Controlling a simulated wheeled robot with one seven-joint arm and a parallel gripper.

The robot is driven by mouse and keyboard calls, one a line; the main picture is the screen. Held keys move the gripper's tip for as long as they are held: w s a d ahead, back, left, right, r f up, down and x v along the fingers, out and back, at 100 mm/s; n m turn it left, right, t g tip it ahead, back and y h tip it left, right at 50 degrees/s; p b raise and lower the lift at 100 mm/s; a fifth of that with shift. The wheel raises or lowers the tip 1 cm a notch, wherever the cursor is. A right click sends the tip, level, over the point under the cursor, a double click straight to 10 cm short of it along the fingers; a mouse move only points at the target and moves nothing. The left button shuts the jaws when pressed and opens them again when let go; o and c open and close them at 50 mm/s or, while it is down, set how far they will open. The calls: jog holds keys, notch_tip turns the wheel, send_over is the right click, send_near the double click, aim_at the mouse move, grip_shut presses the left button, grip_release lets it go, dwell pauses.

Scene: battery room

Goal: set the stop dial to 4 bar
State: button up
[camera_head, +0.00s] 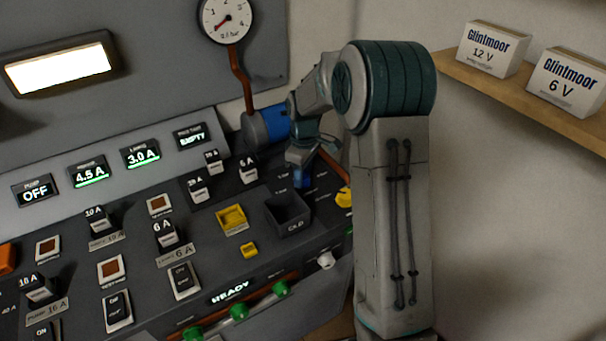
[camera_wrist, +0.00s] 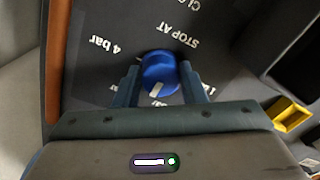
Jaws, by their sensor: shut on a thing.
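The stop dial is a blue round knob (camera_wrist: 160,72) on a dark panel, in the middle of the wrist view. It carries a white mark on its lower side in that view. My gripper (camera_wrist: 160,85) has one finger on each side of the knob and is shut on it. Printed labels "4 bar" and "STOP AT" lie up-left and up-right of the knob, and part of "CLO..." shows farther off. In the head view my gripper (camera_head: 302,175) is at the right of the console, and the dial is mostly hidden there.
A round pressure gauge (camera_head: 227,18) hangs above, its needle at lower left. A dark open bin (camera_head: 288,222) marked "OLD" and a yellow tray (camera_head: 231,218) are left of my gripper. A yellow knob (camera_head: 344,197) is to its right. Boxes (camera_head: 490,48) stand on a shelf.

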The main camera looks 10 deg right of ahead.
jog(key=m, duration=0.4)
jog(key=shift+m+b, duration=0.3)
jog(key=shift+b, duration=0.05)
jog(key=m, duration=0.4)
jog(key=shift+a+m, duration=0.1)
jog(key=shift+m, duration=0.2)
jog(key=m, duration=0.4)
jog(key=shift+s+a+m+t, duration=0.1)
jog(key=shift+m+t, duration=0.2)
jog(key=shift+m, duration=1.8)
jog(key=o, duration=1)
notch_tip(320, 180, up, 14)
jog(key=shift+s, duration=0.1)
